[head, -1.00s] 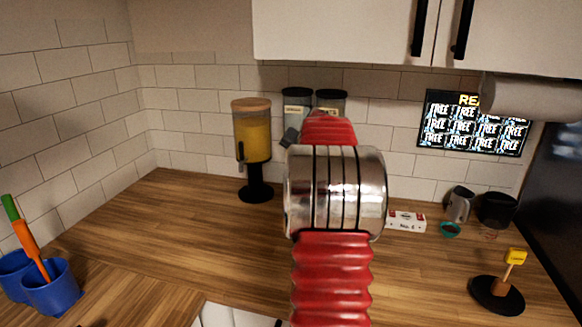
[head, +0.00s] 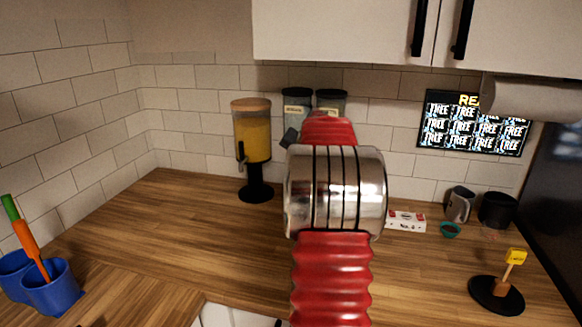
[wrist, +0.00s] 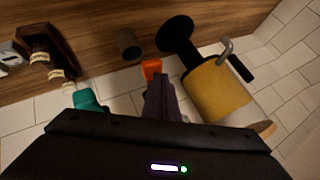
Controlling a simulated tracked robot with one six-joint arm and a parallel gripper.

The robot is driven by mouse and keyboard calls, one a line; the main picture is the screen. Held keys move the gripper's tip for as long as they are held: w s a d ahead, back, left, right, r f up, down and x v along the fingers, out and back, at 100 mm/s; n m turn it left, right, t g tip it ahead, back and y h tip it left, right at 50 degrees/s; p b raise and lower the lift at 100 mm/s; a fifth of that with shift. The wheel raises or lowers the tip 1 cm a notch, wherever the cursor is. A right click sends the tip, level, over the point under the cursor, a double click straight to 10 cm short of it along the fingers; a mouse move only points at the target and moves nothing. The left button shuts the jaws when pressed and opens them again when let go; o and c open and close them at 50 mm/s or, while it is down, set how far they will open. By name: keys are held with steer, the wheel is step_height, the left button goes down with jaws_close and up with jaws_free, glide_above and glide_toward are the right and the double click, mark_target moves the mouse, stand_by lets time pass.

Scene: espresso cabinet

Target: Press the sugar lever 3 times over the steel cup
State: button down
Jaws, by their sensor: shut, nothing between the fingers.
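A dispenser with yellow contents and a wooden lid (head: 252,138) stands on a black foot. It also shows in the wrist view (wrist: 218,92), with a grey spout and a black handle (wrist: 240,68). Two dark-lidded, labelled canisters, left (head: 297,104) and right (head: 331,100), are at the back wall, partly behind my arm. I cannot read which unit holds sugar. A small dark grey cup (wrist: 128,44) stands on the counter in the wrist view; it may be the steel cup. My gripper (wrist: 151,70), orange at the tip, is shut and empty, apart from the cup and dispenser.
Blue cups (head: 50,287) stand at left. A black stand (head: 495,296) is front right. The left counter is mostly clear.

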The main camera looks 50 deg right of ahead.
steer(key=shift+r, duration=1.45)
steer(key=shift+r, duration=0.1)
steer(key=shift+r, duration=2.4)
stand_by(0.4)
step_height(320, 180, up, 4)
steer(key=shift+f, duration=0.15)
steer(key=shift+f, duration=0.15)
stand_by(0.3)
steer(key=shift+f, duration=4.25)
